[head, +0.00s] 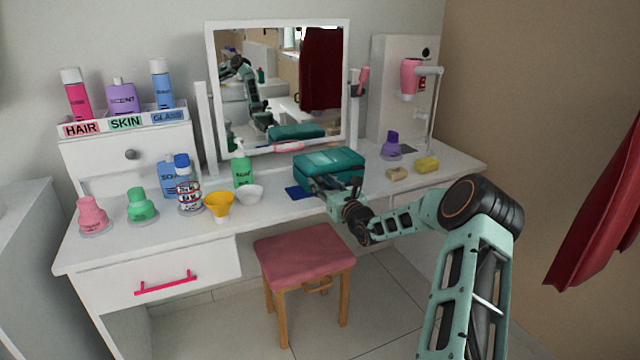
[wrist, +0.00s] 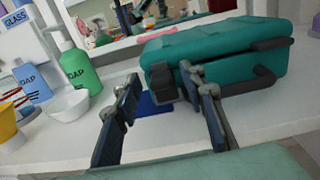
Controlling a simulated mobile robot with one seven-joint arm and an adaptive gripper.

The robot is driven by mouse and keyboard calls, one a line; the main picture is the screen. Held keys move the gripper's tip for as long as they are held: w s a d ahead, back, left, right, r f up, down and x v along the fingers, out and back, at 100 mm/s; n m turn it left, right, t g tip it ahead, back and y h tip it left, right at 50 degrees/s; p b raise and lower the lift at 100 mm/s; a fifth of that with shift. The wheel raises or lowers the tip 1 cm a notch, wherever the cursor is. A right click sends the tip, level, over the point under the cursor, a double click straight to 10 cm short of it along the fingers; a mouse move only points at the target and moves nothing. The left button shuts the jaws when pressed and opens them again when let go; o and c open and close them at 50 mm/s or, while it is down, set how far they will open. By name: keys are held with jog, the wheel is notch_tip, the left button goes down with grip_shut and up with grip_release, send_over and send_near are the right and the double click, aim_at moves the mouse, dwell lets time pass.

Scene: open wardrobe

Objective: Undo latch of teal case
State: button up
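The teal case (head: 330,165) lies closed on the white dressing table in front of the mirror. It also shows in the wrist view (wrist: 225,50), with a dark grey latch (wrist: 161,82) at the left of its front and a dark handle (wrist: 252,82) to the right. My gripper (head: 322,186) is at the case's front left. In the wrist view my gripper (wrist: 160,80) is open, its two fingers wide apart. The latch shows between the fingertips; I cannot tell whether either finger touches it. The right finger hides part of the case's front.
A green soap bottle (head: 242,168), a white bowl (head: 250,193) and a yellow funnel cup (head: 219,204) stand left of the case. A dark blue flat piece (head: 297,193) lies beside it. Yellow and tan blocks (head: 427,164) lie right. A pink stool (head: 303,250) stands below.

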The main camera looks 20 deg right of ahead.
jog(key=shift+w, duration=1.05)
grip_shut()
jog(key=shift+f, duration=0.1)
